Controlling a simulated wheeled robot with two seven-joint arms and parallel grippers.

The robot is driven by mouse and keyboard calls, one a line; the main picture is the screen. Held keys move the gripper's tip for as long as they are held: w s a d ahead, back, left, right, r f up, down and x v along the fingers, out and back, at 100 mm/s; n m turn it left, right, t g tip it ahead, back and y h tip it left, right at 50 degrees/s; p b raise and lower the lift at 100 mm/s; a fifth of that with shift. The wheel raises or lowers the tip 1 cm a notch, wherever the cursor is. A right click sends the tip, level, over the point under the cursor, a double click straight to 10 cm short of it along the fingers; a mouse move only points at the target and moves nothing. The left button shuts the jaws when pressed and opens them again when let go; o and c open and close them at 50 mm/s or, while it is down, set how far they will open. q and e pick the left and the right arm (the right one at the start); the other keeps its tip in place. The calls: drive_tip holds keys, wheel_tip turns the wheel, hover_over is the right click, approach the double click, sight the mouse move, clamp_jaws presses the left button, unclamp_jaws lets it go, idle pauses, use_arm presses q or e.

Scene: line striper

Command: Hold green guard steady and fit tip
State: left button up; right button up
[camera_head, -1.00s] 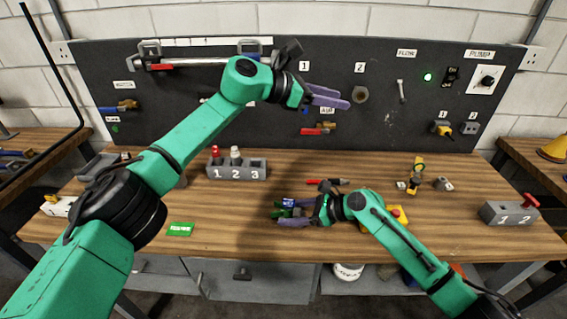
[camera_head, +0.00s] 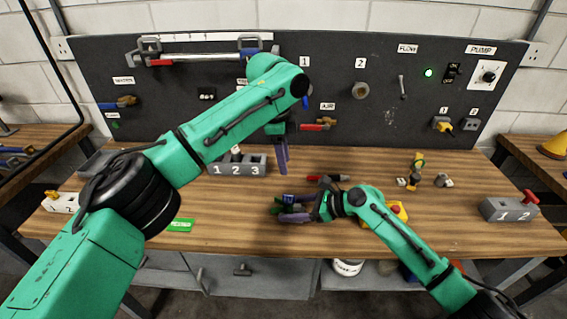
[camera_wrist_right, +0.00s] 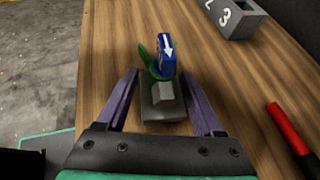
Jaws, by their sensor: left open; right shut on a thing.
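The green guard (camera_wrist_right: 150,62) stands on a grey block (camera_wrist_right: 163,112) together with a blue part (camera_wrist_right: 166,52) bearing a white arrow. My left gripper (camera_head: 283,155) is open and empty, fingers pointing down above the bench. A grey rack (camera_head: 258,168) marked 1, 2, 3 holds a white-topped piece (camera_head: 236,151). I cannot tell which piece is the tip.
A red and black tool (camera_head: 328,179) lies behind my right gripper. A yellow part (camera_head: 397,212) sits beside my right arm. A grey block (camera_head: 507,210) marked 1, 2 stands at the right. The black tool board (camera_head: 340,110) rises behind the bench.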

sight(288, 196)
use_arm(q)
drive_tip(key=shift+g, duration=0.4)
drive_tip(key=f, duration=0.3)
drive_tip(key=s+f, duration=0.1)
drive_tip(key=f, duration=0.3)
drive_tip(key=d+f, duration=0.1)
drive_tip(key=f, duration=0.2)
drive_tip(key=shift+s+f, duration=0.15)
drive_tip(key=shift+s, duration=0.25)
drive_tip(key=shift+d, duration=0.1)
clamp_jaws()
